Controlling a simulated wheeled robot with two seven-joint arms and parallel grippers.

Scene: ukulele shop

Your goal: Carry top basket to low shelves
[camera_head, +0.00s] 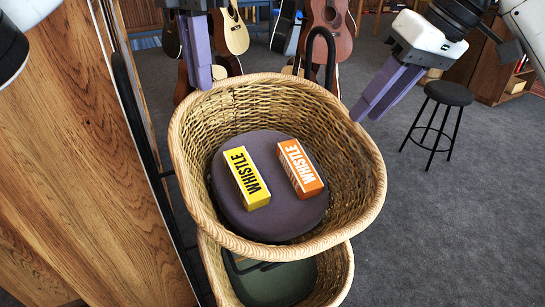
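The top basket (352,215) is a wide woven wicker bowl in the middle of the view, with a dark round pad inside. A yellow WHISTLE box (248,178) and an orange WHISTLE box (300,168) lie on the pad. My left gripper (197,70) has purple fingers and is at the basket's far left rim; I cannot tell whether it touches the rim. My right gripper (372,112) is off the far right side, apart from the basket. The finger gaps are unclear. A low wooden shelf unit (490,65) stands at the back right.
A lower wicker basket (335,275) with a green pad sits under the top one. A black hooked post (330,50) rises behind. A wooden panel (75,150) fills the left. A black stool (449,93) stands right; guitars (328,30) are behind. Grey floor at lower right is clear.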

